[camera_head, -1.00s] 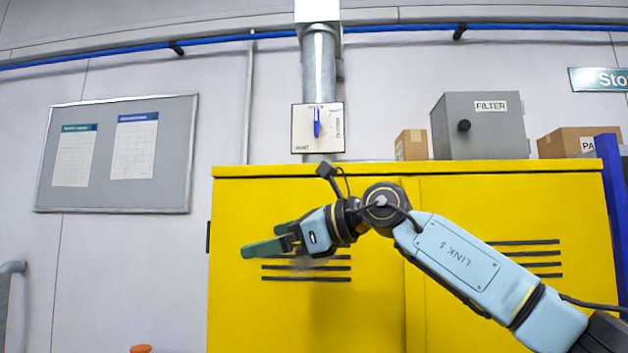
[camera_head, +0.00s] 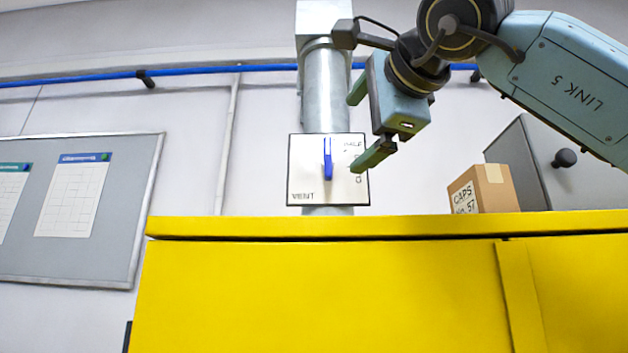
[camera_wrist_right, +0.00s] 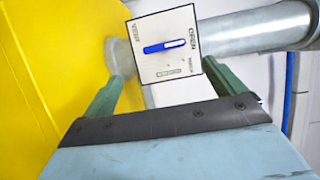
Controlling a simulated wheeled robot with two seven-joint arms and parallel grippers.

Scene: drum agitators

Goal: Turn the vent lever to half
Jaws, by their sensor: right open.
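The vent lever (camera_head: 327,160) is a blue handle on a white square plate (camera_head: 305,172) marked VENT, fixed to the grey pipe. It stands upright in the head view. In the wrist view the lever (camera_wrist_right: 165,46) points toward the OPEN label. The HALF label (camera_head: 352,146) is at the plate's upper right. My right gripper (camera_head: 366,122) is open and empty, just right of the lever, with its lower finger overlapping the plate's right edge in the picture. In the wrist view the plate shows beyond and between the fingers (camera_wrist_right: 166,88). My left gripper is out of view.
A yellow cabinet (camera_head: 320,300) fills the area below the plate. A cardboard box (camera_head: 482,188) and a grey filter box (camera_head: 530,170) stand on it to the right. The pipe (camera_head: 325,85) rises above the plate.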

